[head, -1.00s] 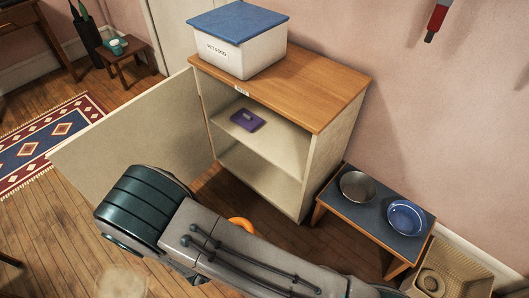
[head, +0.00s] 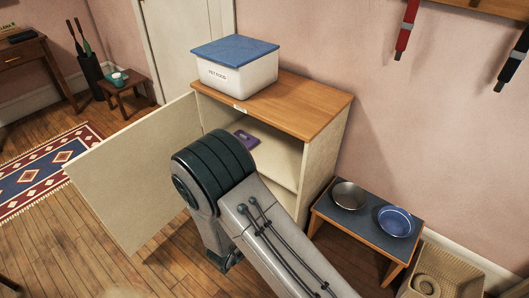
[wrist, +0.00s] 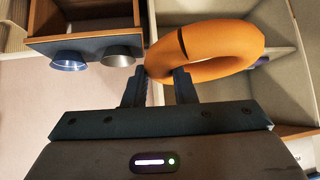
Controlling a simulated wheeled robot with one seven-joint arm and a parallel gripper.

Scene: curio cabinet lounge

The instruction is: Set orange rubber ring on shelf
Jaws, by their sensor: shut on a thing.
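The orange rubber ring (wrist: 225,38) is held at its edge between the fingertips of my gripper (wrist: 160,76) in the wrist view. It has a dark line across its band. Behind the ring is the open cabinet (wrist: 285,95), seen from a turned angle. In the head view my arm covers the gripper and the ring. The cabinet (head: 321,172) stands with its door (head: 130,180) swung open to the left. Its middle shelf (head: 277,158) is partly hidden by my arm. A purple item (head: 243,138) lies on that shelf.
A white pet food bin (head: 240,76) with a blue lid stands on the cabinet top (head: 313,99). Right of the cabinet is a low stand (head: 345,227) with a metal bowl (head: 349,195) and a blue bowl (head: 395,221). A basket (head: 455,265) stands beyond it.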

